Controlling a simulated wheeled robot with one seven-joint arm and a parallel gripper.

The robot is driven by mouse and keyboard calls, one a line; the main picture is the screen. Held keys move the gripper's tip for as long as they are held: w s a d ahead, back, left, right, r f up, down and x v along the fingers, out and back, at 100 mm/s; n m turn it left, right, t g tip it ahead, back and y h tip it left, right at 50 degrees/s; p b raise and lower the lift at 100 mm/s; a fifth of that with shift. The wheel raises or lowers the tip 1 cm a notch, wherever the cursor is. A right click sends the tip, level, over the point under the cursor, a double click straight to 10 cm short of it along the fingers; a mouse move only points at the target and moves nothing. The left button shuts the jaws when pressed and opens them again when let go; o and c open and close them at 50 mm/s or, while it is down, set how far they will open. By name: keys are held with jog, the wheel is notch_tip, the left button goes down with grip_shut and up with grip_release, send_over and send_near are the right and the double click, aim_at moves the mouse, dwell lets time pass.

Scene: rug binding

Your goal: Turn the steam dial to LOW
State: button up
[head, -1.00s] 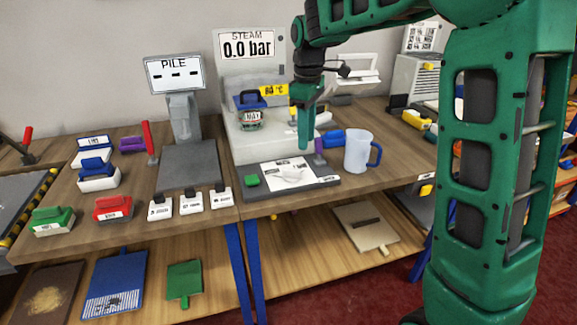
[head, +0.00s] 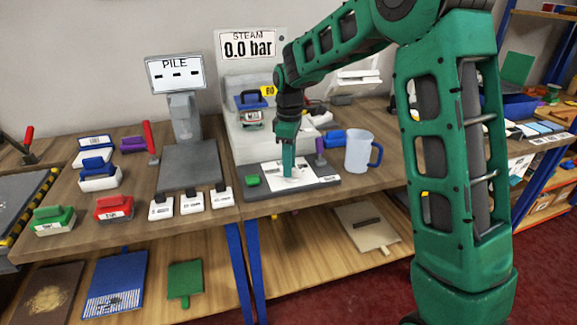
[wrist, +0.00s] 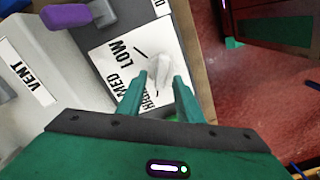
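The white steam dial (wrist: 163,72) sits on a white plate (wrist: 98,62) marked LOW, MED and a partly covered label, in the wrist view. In the head view the plate (head: 270,168) lies on a dark grey base, and my gripper (head: 289,173) reaches down over the dial, hiding part of it. In the wrist view my gripper (wrist: 161,76) has its two green fingers apart, one on each side of the dial's near end. I cannot tell whether they touch it. The steam display (head: 249,48) reads 0.0 bar.
A green button (head: 252,181) is left of the plate. A purple-handled lever (head: 320,151) and a clear jug (head: 357,150) with a blue handle stand to the right. The steam unit (head: 240,142) with a blue-handled iron is behind. A VENT label (wrist: 28,70) shows in the wrist view.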

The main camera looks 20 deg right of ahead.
jog(key=shift+f, duration=0.35)
jog(key=shift+c, duration=0.6)
grip_shut()
